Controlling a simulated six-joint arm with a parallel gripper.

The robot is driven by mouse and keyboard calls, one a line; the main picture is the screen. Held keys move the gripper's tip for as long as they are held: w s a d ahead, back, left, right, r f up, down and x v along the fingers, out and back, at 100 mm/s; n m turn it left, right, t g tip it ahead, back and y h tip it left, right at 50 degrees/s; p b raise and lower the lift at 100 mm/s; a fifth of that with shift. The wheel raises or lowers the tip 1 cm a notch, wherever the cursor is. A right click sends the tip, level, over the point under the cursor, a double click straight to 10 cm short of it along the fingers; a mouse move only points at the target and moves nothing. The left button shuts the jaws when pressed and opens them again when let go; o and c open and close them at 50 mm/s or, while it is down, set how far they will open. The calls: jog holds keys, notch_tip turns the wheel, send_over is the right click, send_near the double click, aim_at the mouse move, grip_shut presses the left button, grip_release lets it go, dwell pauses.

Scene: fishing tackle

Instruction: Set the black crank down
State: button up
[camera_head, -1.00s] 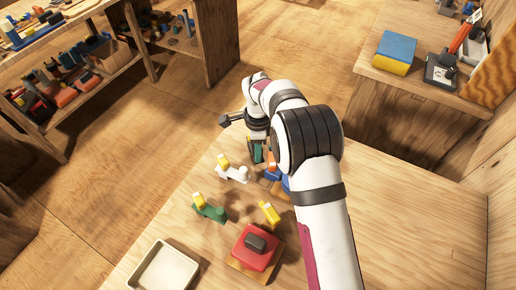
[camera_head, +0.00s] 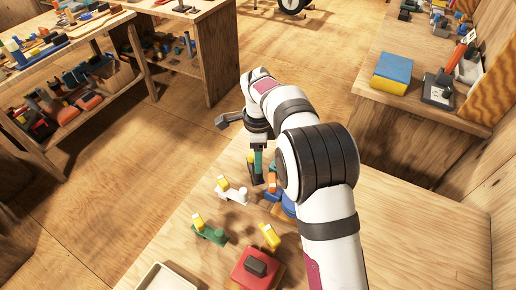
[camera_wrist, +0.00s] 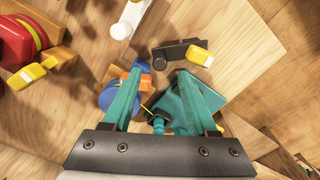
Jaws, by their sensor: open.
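The black crank (camera_wrist: 178,52) with a yellow knob shows in the wrist view just beyond my fingertips, apparently lying on the wooden tabletop. My gripper (camera_wrist: 160,76) is open, its two teal fingers apart with no crank held between them. In the head view my gripper (camera_head: 258,168) points down over the far part of the table; the black crank is mostly hidden there. A white crank (camera_head: 234,192) lies close by, and a green crank (camera_head: 211,235) lies nearer the camera, both with yellow knobs.
A blue reel (camera_wrist: 120,98) with an orange part and a teal block (camera_wrist: 192,112) sit close under my fingers. A red reel (camera_head: 257,270) and a pale tray (camera_head: 166,278) stand at the near edge. The table's right side is clear.

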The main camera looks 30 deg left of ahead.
notch_tip(320, 180, up, 6)
jog(key=s+d+r+n, duration=0.15)
jog(key=d+r, duration=0.25)
jog(key=d, duration=0.4)
jog(key=s+d+r+n, duration=0.1)
jog(key=s+d+r, duration=0.2)
jog(key=d, duration=0.4)
jog(key=s+d+f+n+y, duration=0.1)
jog(key=s+d+n, duration=0.1)
jog(key=s+d, duration=0.5)
jog(key=s+d+f+n, duration=0.1)
jog(key=s+d, duration=0.6)
jog(key=s, duration=0.7)
jog(key=shift+d+f+n+y, duration=0.3)
jog(key=shift+d+n+y, duration=0.05)
jog(key=shift+n+y, duration=0.1)
